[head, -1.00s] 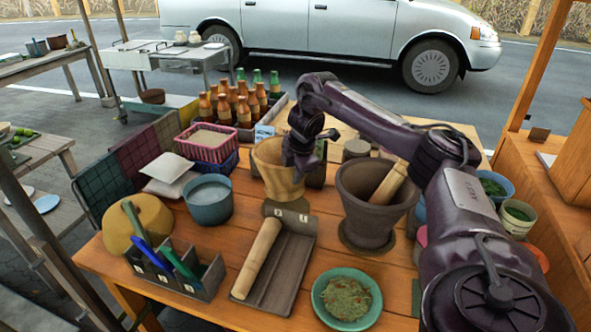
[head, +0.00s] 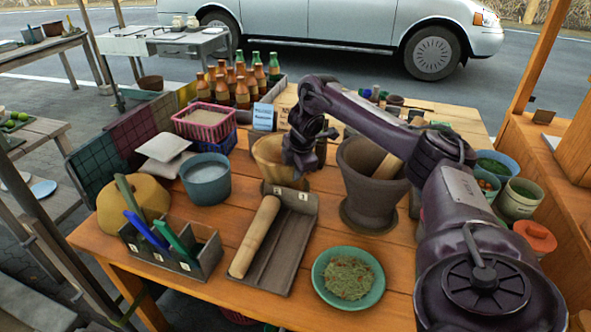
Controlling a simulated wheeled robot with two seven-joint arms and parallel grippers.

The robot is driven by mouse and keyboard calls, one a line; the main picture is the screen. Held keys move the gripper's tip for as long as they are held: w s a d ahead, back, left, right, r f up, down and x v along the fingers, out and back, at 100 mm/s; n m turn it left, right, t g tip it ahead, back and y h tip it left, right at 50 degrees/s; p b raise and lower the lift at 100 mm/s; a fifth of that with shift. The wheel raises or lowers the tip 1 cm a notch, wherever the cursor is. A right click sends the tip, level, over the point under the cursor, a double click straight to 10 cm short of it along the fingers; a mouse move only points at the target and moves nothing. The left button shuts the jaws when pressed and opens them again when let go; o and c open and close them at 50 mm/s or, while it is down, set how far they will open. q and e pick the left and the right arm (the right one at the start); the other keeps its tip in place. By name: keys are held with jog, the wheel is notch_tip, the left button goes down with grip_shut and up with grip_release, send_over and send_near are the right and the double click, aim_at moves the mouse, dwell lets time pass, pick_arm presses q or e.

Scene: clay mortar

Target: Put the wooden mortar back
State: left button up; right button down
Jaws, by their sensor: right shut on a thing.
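The wooden mortar (head: 267,157) is a light tan, upright cup behind the compartment tray, left of the dark clay mortar (head: 366,208). My right gripper (head: 302,162) is shut on the right side of its rim. My left gripper is out of view.
The grey tray (head: 285,255) holds a wooden rolling pin-like pestle (head: 255,236). A blue-grey pot (head: 206,180), a pink basket (head: 205,124), bottles (head: 240,88) and a small sign (head: 263,117) stand left and behind. A green plate (head: 347,277) lies in front.

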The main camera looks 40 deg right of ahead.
jog(key=c, duration=2)
grip_release()
jog(key=o, duration=0.4)
jog(key=shift+o, duration=0.2)
jog(key=shift+r, duration=0.3)
jog(key=p+v, duration=0.8)
jog(key=v, duration=0.3)
jog(key=shift+s+r, duration=0.2)
jog(key=shift+r, duration=0.1)
